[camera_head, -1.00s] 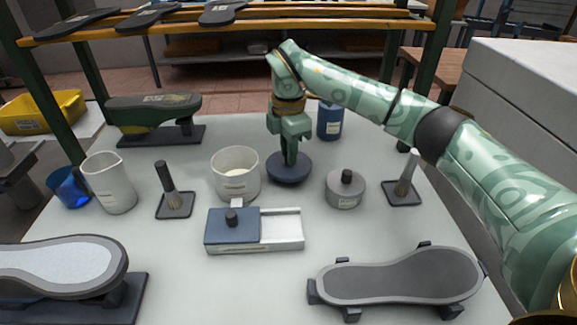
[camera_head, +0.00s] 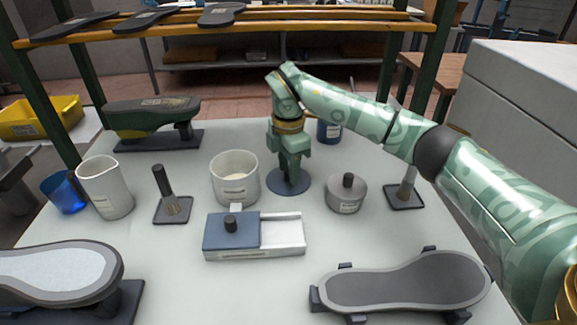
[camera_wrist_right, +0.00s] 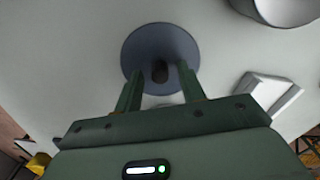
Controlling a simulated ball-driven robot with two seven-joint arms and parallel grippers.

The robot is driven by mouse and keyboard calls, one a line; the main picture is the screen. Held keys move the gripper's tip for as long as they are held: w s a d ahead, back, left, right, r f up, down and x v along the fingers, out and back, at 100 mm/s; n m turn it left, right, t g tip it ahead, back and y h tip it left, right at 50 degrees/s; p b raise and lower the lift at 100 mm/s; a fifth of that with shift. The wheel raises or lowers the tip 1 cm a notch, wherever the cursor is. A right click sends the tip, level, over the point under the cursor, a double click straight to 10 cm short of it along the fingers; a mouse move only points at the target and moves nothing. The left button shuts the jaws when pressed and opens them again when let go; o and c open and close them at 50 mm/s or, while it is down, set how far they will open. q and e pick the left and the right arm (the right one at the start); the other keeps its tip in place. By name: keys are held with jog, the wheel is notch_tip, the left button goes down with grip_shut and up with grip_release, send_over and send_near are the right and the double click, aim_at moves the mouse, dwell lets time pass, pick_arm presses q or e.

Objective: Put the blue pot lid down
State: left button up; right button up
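The blue pot lid (camera_head: 275,187), a flat round disc, lies on the white table between the white pot and the grey pot. My right gripper (camera_head: 290,182) is directly above it, pointing down. In the right wrist view the lid (camera_wrist_right: 155,45) is below the gripper (camera_wrist_right: 162,76), and its dark knob (camera_wrist_right: 160,71) stands between the two fingers. A gap shows on each side of the knob, so the gripper is open around it. My left gripper is not in view.
A white pot (camera_head: 234,180) stands close left of the lid, a grey lidded pot (camera_head: 346,195) close right. A blue container (camera_head: 329,131) is behind. A blue-and-white sliding box (camera_head: 232,232) lies in front. A shoe-last form (camera_head: 405,280) is at front right.

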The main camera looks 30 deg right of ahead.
aim_at(288, 170)
pick_arm(q)
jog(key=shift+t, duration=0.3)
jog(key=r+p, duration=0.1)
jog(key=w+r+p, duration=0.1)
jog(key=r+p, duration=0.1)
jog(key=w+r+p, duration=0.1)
jog(key=p, duration=0.1)
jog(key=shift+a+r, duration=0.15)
pick_arm(e)
notch_tip(288, 170, up, 12)
